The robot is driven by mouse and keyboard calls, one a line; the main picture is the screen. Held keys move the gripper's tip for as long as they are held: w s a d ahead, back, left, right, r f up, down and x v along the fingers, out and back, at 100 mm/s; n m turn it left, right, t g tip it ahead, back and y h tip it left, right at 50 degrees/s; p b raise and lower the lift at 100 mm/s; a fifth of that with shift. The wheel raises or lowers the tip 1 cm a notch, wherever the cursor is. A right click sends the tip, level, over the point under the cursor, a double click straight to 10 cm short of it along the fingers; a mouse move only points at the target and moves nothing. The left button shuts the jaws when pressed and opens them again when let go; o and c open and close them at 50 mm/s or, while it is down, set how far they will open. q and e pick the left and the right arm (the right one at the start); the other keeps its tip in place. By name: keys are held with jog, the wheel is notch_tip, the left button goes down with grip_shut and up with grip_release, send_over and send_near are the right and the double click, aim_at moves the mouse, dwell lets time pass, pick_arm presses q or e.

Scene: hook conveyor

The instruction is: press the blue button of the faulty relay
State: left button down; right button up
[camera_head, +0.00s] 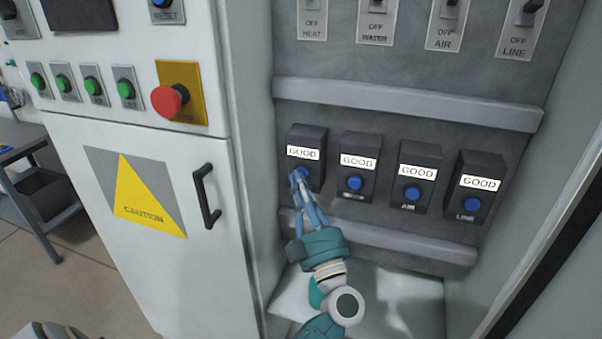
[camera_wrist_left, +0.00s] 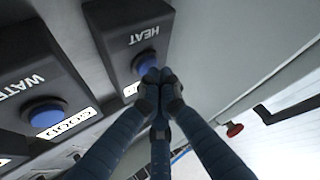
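Four relay boxes hang in a row on the grey panel, each with a lit label and a blue button. The leftmost relay (camera_head: 310,134) reads GOOD; it is marked HEAT in the left wrist view (camera_wrist_left: 128,18). Its blue button (camera_wrist_left: 145,62) is partly covered by the closed fingertips of my left gripper (camera_head: 298,178), which are at or very near it; contact cannot be told. The WATER relay (camera_head: 361,149), AIR relay (camera_head: 420,158) and LINE relay (camera_head: 482,168) also read GOOD. My left gripper (camera_wrist_left: 155,84) is shut and empty. My right gripper is not in view.
Switches marked OFF (camera_head: 376,15) line the panel above a grey ledge (camera_head: 400,101). A lower ledge (camera_head: 400,238) runs under the relays. The white cabinet door (camera_head: 110,255) with a black handle (camera_head: 206,196) and a red emergency button (camera_head: 169,99) are to the left.

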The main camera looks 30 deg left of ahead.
pick_arm(q)
jog(key=shift+s+d, duration=0.15)
jog(key=shift+s, duration=0.5)
jog(key=shift+p, duration=0.35)
jog(key=s+p, duration=0.1)
jog(key=s, duration=0.1)
jog(key=s+d+p, duration=0.1)
jog(key=s, duration=0.2)
jog(key=shift+w+d+f, duration=0.1)
jog(key=shift+w, duration=0.05)
dwell(0.3)
